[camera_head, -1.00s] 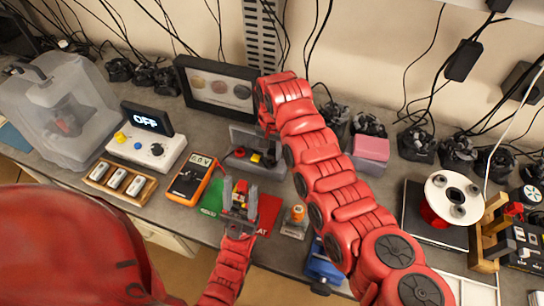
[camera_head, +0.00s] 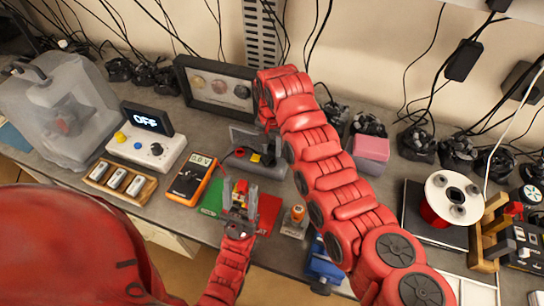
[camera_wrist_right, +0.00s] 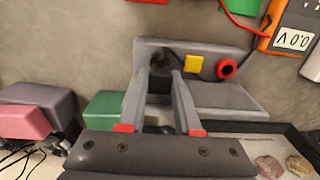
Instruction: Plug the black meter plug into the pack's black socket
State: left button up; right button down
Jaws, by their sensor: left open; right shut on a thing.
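My right gripper (camera_wrist_right: 164,78) is shut on a small black piece, which looks like the black meter plug (camera_wrist_right: 160,57), at the grey holder (camera_wrist_right: 225,97). In the head view the plug is too small to make out beside the grey holder (camera_head: 262,170). A red plug (camera_wrist_right: 227,68) and a yellow tab (camera_wrist_right: 194,66) are on the holder, right of the fingers in the wrist view. My left gripper (camera_head: 240,190) is open above the mat, its fingers either side of a small red and yellow object. I cannot tell whether this is the pack; its black socket is not discernible.
The orange meter (camera_head: 193,180) reads 0.0 V, left of the mat (camera_head: 268,212). An orange-topped piece (camera_head: 297,214) stands right of the mat. A framed display (camera_head: 215,88) is behind the holder. A pink block (camera_head: 371,150) and a white spool (camera_head: 454,195) lie right of my right arm.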

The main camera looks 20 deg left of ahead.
aim_at(272, 148)
jog(key=shift+s+r, duration=0.1)
jog(key=shift+r, duration=1.35)
jog(key=c, duration=1.1)
grip_release()
grip_shut()
jog(key=shift+r, duration=0.1)
